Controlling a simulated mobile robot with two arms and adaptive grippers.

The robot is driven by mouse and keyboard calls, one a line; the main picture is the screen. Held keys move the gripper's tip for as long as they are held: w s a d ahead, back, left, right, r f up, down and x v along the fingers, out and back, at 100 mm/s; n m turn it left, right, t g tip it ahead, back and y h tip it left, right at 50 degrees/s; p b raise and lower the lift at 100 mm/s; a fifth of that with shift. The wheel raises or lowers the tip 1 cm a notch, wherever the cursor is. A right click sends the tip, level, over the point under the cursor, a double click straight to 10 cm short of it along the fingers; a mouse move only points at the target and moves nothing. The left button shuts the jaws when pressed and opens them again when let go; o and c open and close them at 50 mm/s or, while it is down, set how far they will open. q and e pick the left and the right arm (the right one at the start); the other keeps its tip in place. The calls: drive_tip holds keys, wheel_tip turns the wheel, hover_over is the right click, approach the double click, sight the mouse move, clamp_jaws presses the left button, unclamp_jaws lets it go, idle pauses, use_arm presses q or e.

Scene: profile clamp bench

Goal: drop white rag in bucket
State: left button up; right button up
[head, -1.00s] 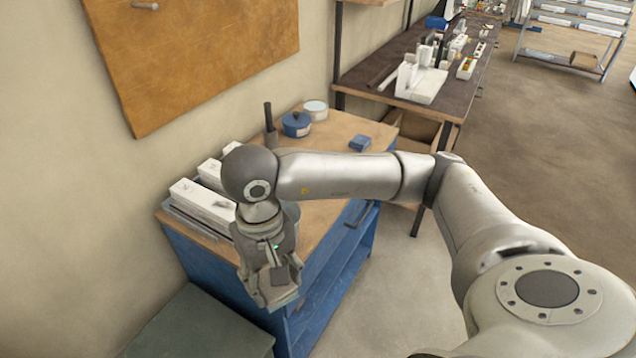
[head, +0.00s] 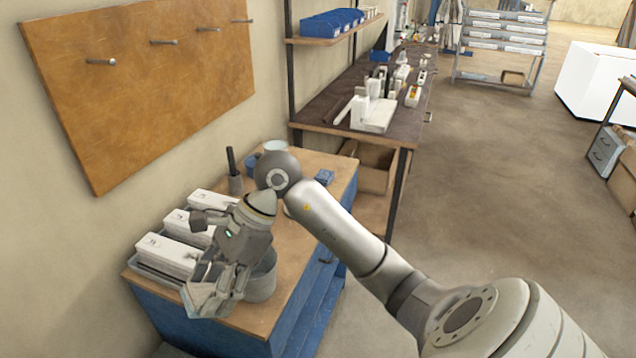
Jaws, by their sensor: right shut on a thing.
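My right gripper (head: 222,277) is shut on the white rag (head: 207,301), a pale grey-white cloth that sticks out below the fingers. The gripper is tilted down to the left, over the near end of the wooden bench. A grey bucket (head: 263,284) stands on this bench, directly right of the gripper. The gripper and wrist cover part of the bucket and its opening. The rag shows left of the bucket in the picture; its height above the bench is hard to tell. My left gripper is out of view.
Several white boxes (head: 165,256) sit in a tray along the wall, left of the gripper. A dark upright tool in a holder (head: 235,184) and a small blue block (head: 325,176) stand farther back. The bench's right front (head: 290,290) is bare.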

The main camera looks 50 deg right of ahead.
drive_tip(key=s+d+f+m+t+h, duration=0.1)
drive_tip(key=s+d+f+m+t, duration=0.2)
drive_tip(key=d, duration=0.4)
drive_tip(key=d+f+m+t+h, duration=0.1)
drive_tip(key=d+m+t, duration=0.2)
drive_tip(key=d+m, duration=0.3)
drive_tip(key=s+d+f+m+t+h, duration=0.1)
drive_tip(key=s+d+f+m+t, duration=0.15)
drive_tip(key=d, duration=0.45)
use_arm(q)
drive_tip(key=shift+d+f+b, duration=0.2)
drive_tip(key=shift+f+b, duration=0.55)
drive_tip(key=shift+b, duration=0.05)
use_arm(e)
drive_tip(key=w+a+f, duration=0.2)
drive_tip(key=w, duration=0.4)
drive_tip(key=w+a+f, duration=0.1)
drive_tip(key=w+a, duration=0.1)
drive_tip(key=w, duration=0.5)
drive_tip(key=shift+w+a+f+t+h, duration=0.2)
drive_tip(key=shift+a+f+t+h, duration=0.1)
drive_tip(key=shift+a+f+t, duration=0.05)
drive_tip(key=o, duration=1.1)
drive_tip(key=shift+c, duration=0.2)
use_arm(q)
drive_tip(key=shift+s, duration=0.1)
